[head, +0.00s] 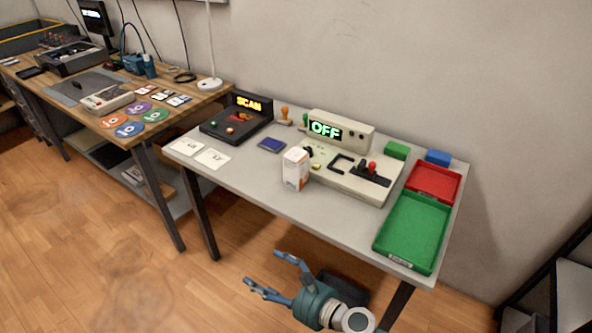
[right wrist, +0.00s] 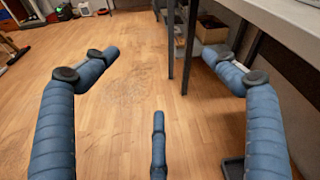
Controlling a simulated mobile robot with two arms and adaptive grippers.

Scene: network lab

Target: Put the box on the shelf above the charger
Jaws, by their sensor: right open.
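A small white box (head: 295,170) with an orange mark stands upright on the grey table (head: 240,180), near its front edge and beside a beige console showing OFF (head: 338,130). My right gripper (head: 263,267) is open and empty, in front of the table and below its top, apart from the box. In the right wrist view its blue fingers (right wrist: 160,62) are spread with only floor between them. I cannot make out a charger or a shelf above one. My left gripper is not in view.
The table also holds a black SCAN device (head: 237,117), a green tray (head: 413,232), a red tray (head: 434,183) and white cards (head: 212,159). A cluttered wooden bench (head: 200,98) stands at left. A dark rack (head: 545,290) stands at lower right. The floor in front is clear.

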